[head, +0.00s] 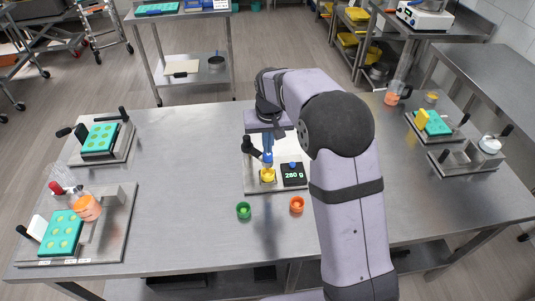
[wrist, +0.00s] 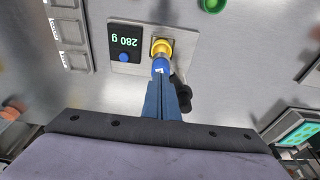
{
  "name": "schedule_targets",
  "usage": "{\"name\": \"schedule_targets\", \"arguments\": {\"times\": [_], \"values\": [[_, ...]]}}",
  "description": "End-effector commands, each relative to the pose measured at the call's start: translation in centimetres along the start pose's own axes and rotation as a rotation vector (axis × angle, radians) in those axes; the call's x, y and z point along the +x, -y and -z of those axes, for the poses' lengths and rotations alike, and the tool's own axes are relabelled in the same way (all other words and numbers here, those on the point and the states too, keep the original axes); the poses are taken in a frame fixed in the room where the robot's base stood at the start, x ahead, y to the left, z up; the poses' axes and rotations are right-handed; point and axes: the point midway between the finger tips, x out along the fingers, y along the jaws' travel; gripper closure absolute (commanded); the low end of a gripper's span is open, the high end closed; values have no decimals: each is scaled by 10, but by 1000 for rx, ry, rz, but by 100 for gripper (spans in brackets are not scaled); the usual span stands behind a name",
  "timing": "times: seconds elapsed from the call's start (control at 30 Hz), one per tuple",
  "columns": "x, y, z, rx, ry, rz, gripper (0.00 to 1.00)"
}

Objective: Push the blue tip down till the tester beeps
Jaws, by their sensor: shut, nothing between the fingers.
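The tester (head: 249,184) stands near the table's middle. Its display (head: 292,175) reads 280 g, also in the wrist view (wrist: 125,42). A bright blue tip (head: 267,158) is over a yellow cup (head: 267,176) on the tester. The wrist view shows the blue tip (wrist: 160,66) just in front of the yellow cup (wrist: 162,47). My gripper (wrist: 162,85) is shut with its dark blue fingers directly behind the tip. They seem to touch it, but I cannot tell for sure. The gap between tip and gummy is hidden.
A black handle (head: 250,146) rises left of my fingers. Stations with teal moulds (head: 100,138) sit at both table sides. The table between left stations and tester is clear.

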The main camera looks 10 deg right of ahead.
Motion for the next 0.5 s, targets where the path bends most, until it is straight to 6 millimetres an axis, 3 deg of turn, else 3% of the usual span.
{"name": "schedule_targets", "arguments": {"times": [0.5], "values": [[-41,0,8,0,0,0,100]]}}
